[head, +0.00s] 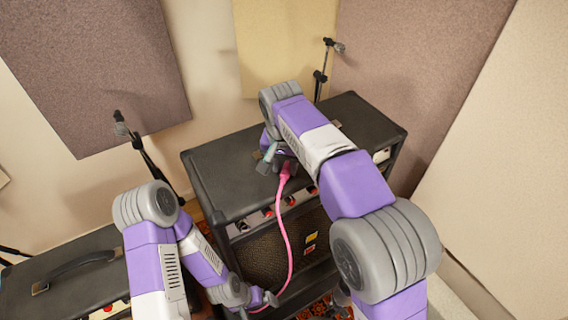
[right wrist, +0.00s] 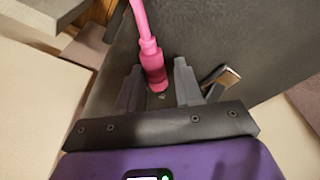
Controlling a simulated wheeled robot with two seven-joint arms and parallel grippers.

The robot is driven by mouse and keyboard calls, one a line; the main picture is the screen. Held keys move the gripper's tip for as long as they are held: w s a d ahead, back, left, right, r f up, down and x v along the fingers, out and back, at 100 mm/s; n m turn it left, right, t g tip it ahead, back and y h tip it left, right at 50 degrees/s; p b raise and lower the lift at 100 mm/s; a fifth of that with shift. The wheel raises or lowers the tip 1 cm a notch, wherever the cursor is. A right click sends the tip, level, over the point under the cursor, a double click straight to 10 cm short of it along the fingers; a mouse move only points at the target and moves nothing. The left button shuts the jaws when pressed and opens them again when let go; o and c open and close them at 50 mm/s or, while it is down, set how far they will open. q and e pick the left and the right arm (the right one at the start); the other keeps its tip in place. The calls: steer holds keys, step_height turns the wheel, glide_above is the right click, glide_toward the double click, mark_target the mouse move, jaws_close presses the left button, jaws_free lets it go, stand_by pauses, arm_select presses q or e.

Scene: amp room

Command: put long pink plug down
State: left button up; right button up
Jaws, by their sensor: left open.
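The long pink plug (head: 285,171) is at my right gripper (head: 276,162), over the front part of the amp's dark top in the head view. Whether the plug touches the amp top is unclear. Its pink cable (head: 289,245) hangs down the amp's front. My left gripper (head: 262,300) is open, low by the amp's front near the cable's lower end; its fingers are small and partly hidden.
The large black amp (head: 225,185) has knobs along its front upper edge. A second black amp (head: 65,255) with a handle stands at the lower left. Microphone stands (head: 145,150) (head: 320,82) rise behind. Acoustic panels (head: 95,65) line the walls. Part of the amp top is bare.

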mark_target(286, 171)
steer(key=shift+s+d+f, duration=0.1)
steer(key=shift+d+f, duration=0.25)
steer(key=shift+f, duration=0.25)
step_height(286, 171, up, 14)
steer(key=s+p, duration=0.1)
steer(key=p, duration=0.2)
steer(key=shift+s+a+f+p, duration=0.2)
steer(key=shift+s+a+p, duration=0.05)
steer(key=shift+p, duration=0.05)
